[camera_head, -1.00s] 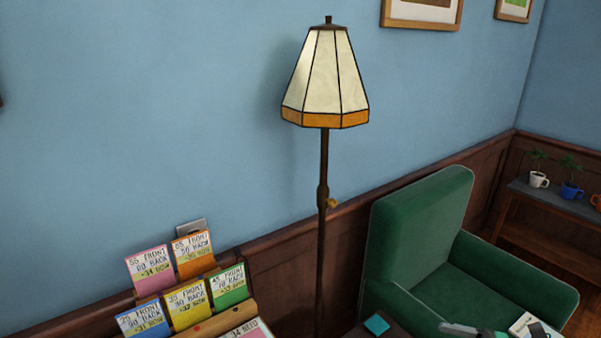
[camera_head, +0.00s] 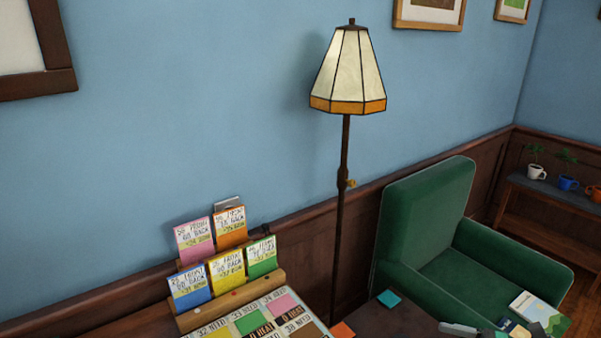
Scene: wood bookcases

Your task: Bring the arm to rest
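A floor lamp (camera_head: 346,75) stands by the blue wall. A green armchair (camera_head: 428,215) is to its right. Coloured cards stand in a wooden rack (camera_head: 232,300) behind a board of coloured squares (camera_head: 217,330). A shelf (camera_head: 548,190) with potted mugs is at the far right.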

